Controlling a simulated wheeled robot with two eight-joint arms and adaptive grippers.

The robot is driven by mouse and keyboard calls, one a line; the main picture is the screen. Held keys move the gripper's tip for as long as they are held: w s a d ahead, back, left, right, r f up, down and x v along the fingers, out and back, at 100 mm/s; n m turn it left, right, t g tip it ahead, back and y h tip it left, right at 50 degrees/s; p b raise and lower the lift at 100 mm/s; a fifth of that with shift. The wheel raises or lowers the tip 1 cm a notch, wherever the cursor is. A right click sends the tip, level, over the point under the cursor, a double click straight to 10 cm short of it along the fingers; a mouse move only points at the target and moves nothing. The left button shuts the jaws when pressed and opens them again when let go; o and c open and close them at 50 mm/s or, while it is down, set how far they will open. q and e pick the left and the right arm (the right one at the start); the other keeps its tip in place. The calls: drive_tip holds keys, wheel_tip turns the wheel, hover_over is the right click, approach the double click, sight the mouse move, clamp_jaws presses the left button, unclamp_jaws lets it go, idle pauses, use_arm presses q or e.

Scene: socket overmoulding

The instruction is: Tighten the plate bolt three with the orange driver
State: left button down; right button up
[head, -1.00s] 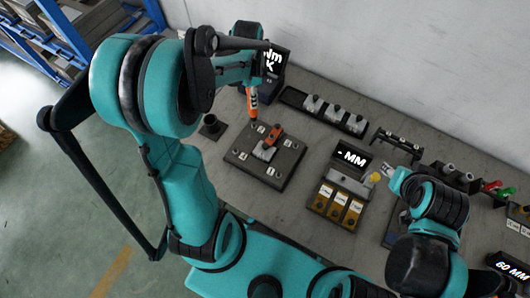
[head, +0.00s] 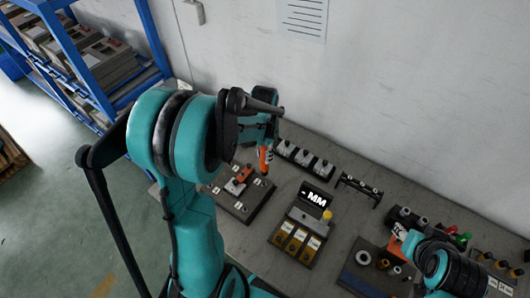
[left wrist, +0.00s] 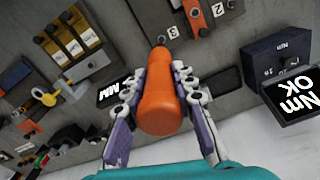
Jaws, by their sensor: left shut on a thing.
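My left gripper (head: 265,146) is shut on the orange driver (head: 264,160), which is held tip down near the back right corner of the dark bolt plate (head: 232,205). In the left wrist view the driver (left wrist: 160,105) sits between the two finger pads of the gripper (left wrist: 160,98). Its far end points at the plate (left wrist: 185,18), close to a round bolt head (left wrist: 173,32) beside the label 3. I cannot tell whether the tip touches the bolt. An orange and grey part (head: 240,182) lies on the plate's middle. My right gripper (head: 402,242) is small and partly hidden by its arm.
A display marked MM (head: 314,198) and a tray with yellow bins (head: 290,240) stand right of the plate. A rack of grey blocks (head: 305,160) is behind it. The left wrist view shows an Nm OK display (left wrist: 298,92). A wall bounds the back.

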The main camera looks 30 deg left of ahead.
sight(264, 165)
use_arm(q)
drive_tip(key=shift+a+f, duration=0.15)
drive_tip(key=shift+a, duration=0.2)
drive_tip(key=shift+d, duration=0.2)
drive_tip(key=shift+f+b, duration=0.1)
drive_tip(key=shift+b, duration=0.2)
drive_tip(key=shift+a+f+b, duration=0.1)
drive_tip(key=shift+f+b, duration=0.35)
drive_tip(key=shift+f, duration=0.05)
wheel_tip(264, 165, down, 6)
drive_tip(key=b, duration=0.5)
use_arm(e)
wheel_tip(264, 165, down, 7)
drive_tip(key=shift+a+r, duration=0.15)
drive_tip(key=shift+a, duration=0.1)
use_arm(q)
drive_tip(key=shift+b, duration=0.4)
use_arm(e)
drive_tip(key=shift+f, duration=0.3)
